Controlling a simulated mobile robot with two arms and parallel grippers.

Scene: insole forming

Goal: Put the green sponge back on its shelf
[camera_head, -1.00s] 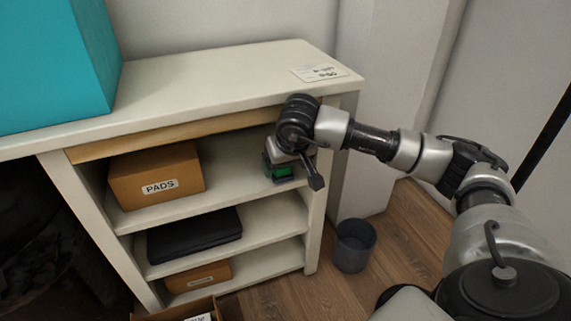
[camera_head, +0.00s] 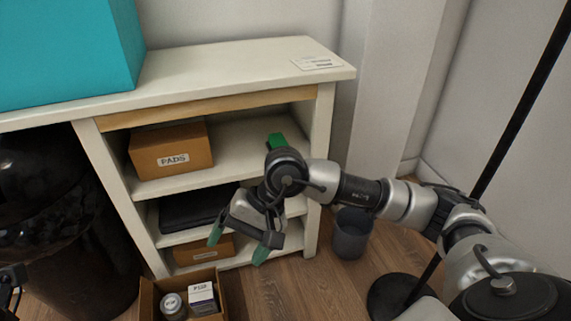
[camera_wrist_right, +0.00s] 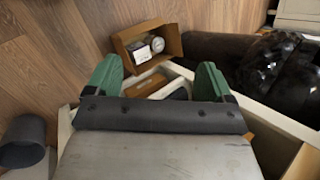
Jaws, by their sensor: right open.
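The green sponge (camera_head: 276,140) rests on the top shelf (camera_head: 240,142) of the white shelf unit, towards its right end. My right wrist hides its lower part in the head view. My right gripper (camera_head: 238,245) is open and empty, in front of the lower shelves, with its green-tipped fingers pointing down and apart. It also shows in the right wrist view (camera_wrist_right: 157,80), with nothing between the fingers. A small dark part at the left edge of the head view looks like my left gripper (camera_head: 12,279); its jaws are unclear.
A box marked PADS (camera_head: 170,149) stands on the top shelf at left. A black folded item (camera_head: 195,207) lies below it. An open carton (camera_head: 148,297) with a can and small box sits on the floor. A grey bin (camera_head: 351,236) stands right of the shelf unit.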

